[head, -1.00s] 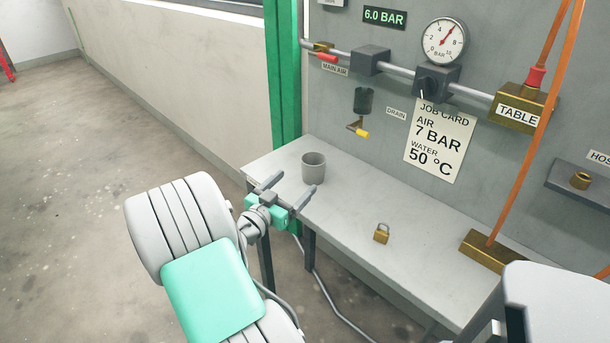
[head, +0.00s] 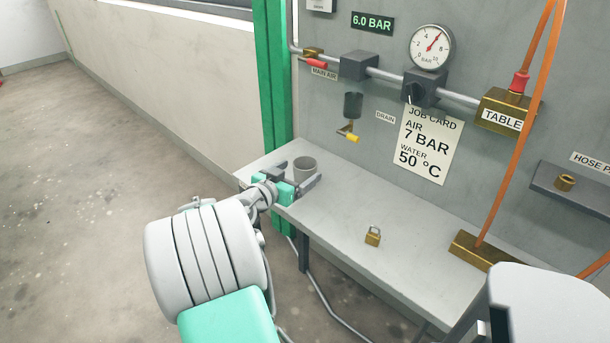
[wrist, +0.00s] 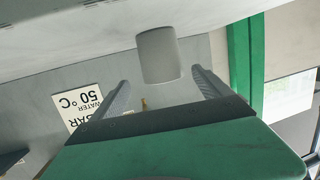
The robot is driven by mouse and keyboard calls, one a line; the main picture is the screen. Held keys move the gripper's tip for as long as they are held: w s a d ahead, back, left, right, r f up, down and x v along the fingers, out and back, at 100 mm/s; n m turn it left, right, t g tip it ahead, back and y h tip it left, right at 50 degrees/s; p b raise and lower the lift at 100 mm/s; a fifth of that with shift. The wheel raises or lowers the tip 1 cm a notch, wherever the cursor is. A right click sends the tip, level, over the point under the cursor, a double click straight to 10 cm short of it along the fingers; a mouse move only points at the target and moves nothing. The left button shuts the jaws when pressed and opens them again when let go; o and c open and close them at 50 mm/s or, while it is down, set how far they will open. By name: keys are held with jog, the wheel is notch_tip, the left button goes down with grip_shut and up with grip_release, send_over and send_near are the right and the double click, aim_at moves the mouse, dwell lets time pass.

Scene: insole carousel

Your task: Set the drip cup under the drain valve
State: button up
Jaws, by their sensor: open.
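The grey drip cup (head: 304,168) stands upright on the bench near its left end. My gripper (head: 298,175) is open at the bench's front left edge, its fingers pointing towards the cup, one on each side. In the wrist view, the cup (wrist: 159,55) appears upside down between and a little beyond the two open fingers (wrist: 162,88). The drain valve (head: 349,132), with a yellow-tipped lever, hangs on the wall below a dark bowl (head: 353,105), to the right of the cup and above the bench.
A brass block (head: 482,250) with an orange hose stands farther right. A green post (head: 272,80) rises behind the left end. A job card (head: 427,143) is on the wall.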

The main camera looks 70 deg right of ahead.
aim_at(311, 162)
jog(key=x, duration=0.5)
jog(key=shift+w+d+r, duration=0.1)
jog(key=shift+w+d, duration=0.05)
jog(key=shift+w, duration=0.1)
jog(key=shift+c, duration=0.5)
